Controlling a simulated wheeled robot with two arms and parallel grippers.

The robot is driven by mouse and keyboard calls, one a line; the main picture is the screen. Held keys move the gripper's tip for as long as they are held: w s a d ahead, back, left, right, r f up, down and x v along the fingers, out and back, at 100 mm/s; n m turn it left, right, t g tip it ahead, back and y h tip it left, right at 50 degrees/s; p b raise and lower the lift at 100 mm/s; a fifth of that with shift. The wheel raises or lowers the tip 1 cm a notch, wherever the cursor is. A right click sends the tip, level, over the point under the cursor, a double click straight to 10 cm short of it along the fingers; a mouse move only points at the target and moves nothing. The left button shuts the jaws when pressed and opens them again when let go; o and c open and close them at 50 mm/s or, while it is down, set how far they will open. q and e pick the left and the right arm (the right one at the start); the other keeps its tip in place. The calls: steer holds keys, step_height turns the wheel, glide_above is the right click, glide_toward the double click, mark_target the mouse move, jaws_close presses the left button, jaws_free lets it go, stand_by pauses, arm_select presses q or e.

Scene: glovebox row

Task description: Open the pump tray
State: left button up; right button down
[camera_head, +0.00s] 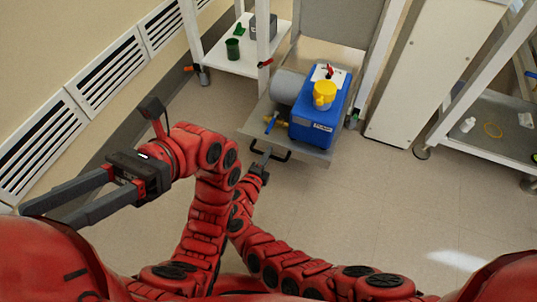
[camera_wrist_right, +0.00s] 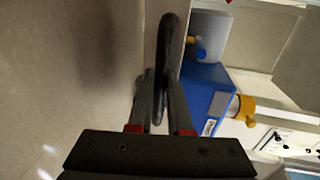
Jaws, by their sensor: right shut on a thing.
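The pump tray (camera_head: 318,156) is a grey low shelf sticking out at the front of a white-framed rack in the head view. It bears a blue pump (camera_head: 318,110) with a yellow cap and a grey cylinder. A black bar handle (camera_head: 283,156) runs along its front edge. My right gripper (camera_head: 262,158) is at the handle's left part. In the right wrist view, its two fingers (camera_wrist_right: 160,90) are closed around the black handle (camera_wrist_right: 172,50). My left gripper (camera_head: 38,215) is at the left, empty, with its fingers apart and pointing left.
A white shelf cart (camera_head: 238,62) with a green cup stands left of the tray. A white cabinet (camera_head: 420,80) and another cart (camera_head: 490,125) stand to the right. Wall vents (camera_head: 40,140) line the left. The floor (camera_head: 370,205) before the tray is clear.

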steer(key=shift+a, duration=0.1)
steer(key=c, duration=0.8)
jaws_free()
steer(key=shift+c, duration=0.2)
arm_select(q)
steer(key=shift+r, duration=0.1)
arm_select(e)
steer(key=shift+s, duration=0.15)
